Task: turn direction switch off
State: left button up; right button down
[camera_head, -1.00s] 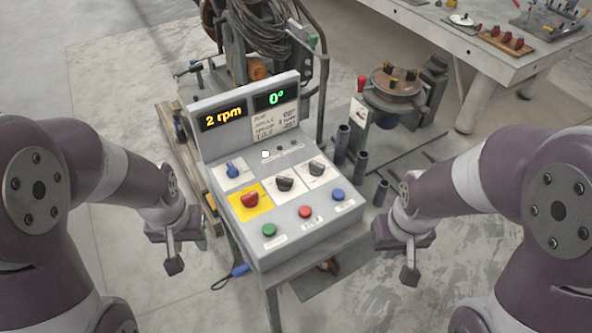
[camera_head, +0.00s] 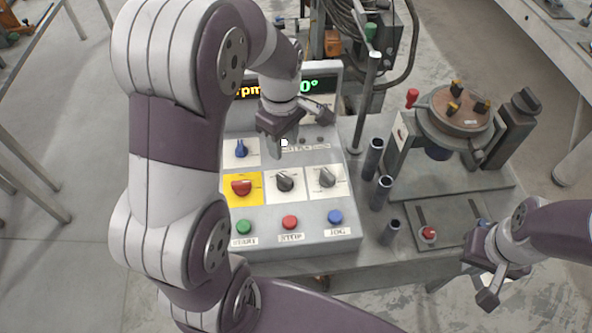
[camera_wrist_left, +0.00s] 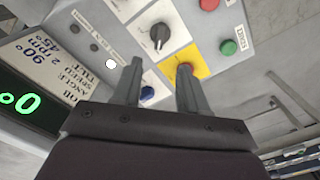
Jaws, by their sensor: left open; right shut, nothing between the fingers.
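The control panel (camera_head: 262,222) carries a blue knob (camera_head: 241,148), a red knob (camera_head: 241,187) on a yellow plate, a middle black knob (camera_head: 285,181) and a right black knob (camera_head: 326,177). I cannot read which is the direction switch. My left gripper (camera_head: 296,132) is open above the upper part of the panel, beyond the black knobs. In the left wrist view its fingers (camera_wrist_left: 160,66) point toward the knobs; the middle black knob (camera_wrist_left: 158,36) lies beyond the tips, and one finger partly covers the red knob (camera_wrist_left: 185,69). My right gripper (camera_head: 488,298) is shut and empty, right of the panel.
Green (camera_head: 243,227), red (camera_head: 290,222) and blue (camera_head: 335,217) buttons line the panel's front. The display (camera_head: 318,86) is partly hidden by my left arm. A positioner with a round table (camera_head: 455,108) and several dark upright tubes stand to the right.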

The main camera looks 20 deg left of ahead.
aim_at(285, 178)
pick_arm(q)
notch_tip(285, 178, down, 12)
jog(key=shift+s+a+f, duration=0.1)
jog(key=shift+f, duration=0.25)
grip_shut()
